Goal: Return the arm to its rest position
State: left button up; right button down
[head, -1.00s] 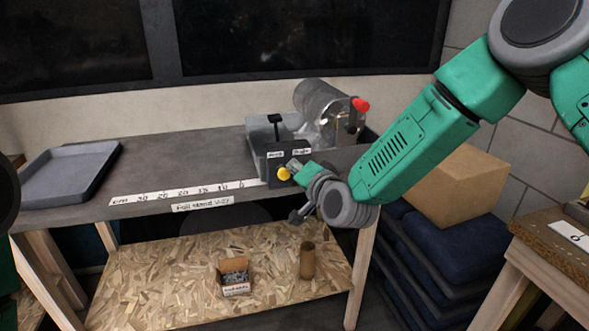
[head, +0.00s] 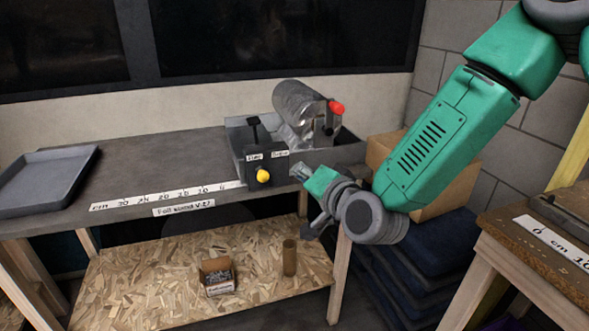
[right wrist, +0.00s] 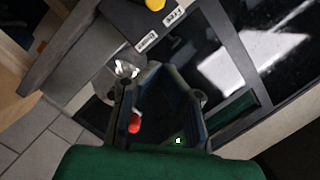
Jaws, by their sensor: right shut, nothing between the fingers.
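My right arm comes in from the upper right in the head view, and its gripper (head: 314,228) hangs in front of the bench's front edge. The gripper is shut and empty, touching nothing that I can see. In the right wrist view the gripper's dark fingers (right wrist: 160,95) show, with the box's labels and part of the yellow knob beyond. My left gripper is not in view.
A grey bench (head: 150,165) carries a tray (head: 45,180), a ruler strip (head: 165,196) and a machine with a metal cylinder (head: 298,102) and red knob (head: 336,107). A small box (head: 217,276) and brown tube (head: 290,258) stand on the lower shelf. A cardboard box (head: 445,195) is behind my arm.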

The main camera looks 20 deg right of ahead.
jog(key=s+d+f+n+g, duration=0.1)
jog(key=s+f+n+g, duration=0.15)
jog(key=s+f, duration=0.4)
jog(key=s+d+f+n+g+h, duration=0.1)
jog(key=s+f+g, duration=0.25)
jog(key=f, duration=0.55)
jog(key=s+d+f+n+g, duration=0.1)
jog(key=s+d+f+g, duration=0.1)
jog(key=s+f, duration=0.5)
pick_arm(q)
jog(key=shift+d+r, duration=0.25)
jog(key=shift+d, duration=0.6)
pick_arm(e)
jog(key=s+d+f+n+g+h, duration=0.1)
jog(key=s+d+f+n+g, duration=0.1)
jog(key=s, duration=0.8)
jog(key=s+d+f+n+g+h, duration=0.1)
jog(key=s+d+f+n+g, duration=0.1)
jog(key=s+d+f+g, duration=0.3)
jog(key=s+d+f, duration=0.1)
jog(key=s+f, duration=0.3)
jog(key=s, duration=0.1)
jog(key=shift+s+d+h, duration=0.15)
jog(key=shift+d+h, duration=0.1)
jog(key=shift+h, duration=0.05)
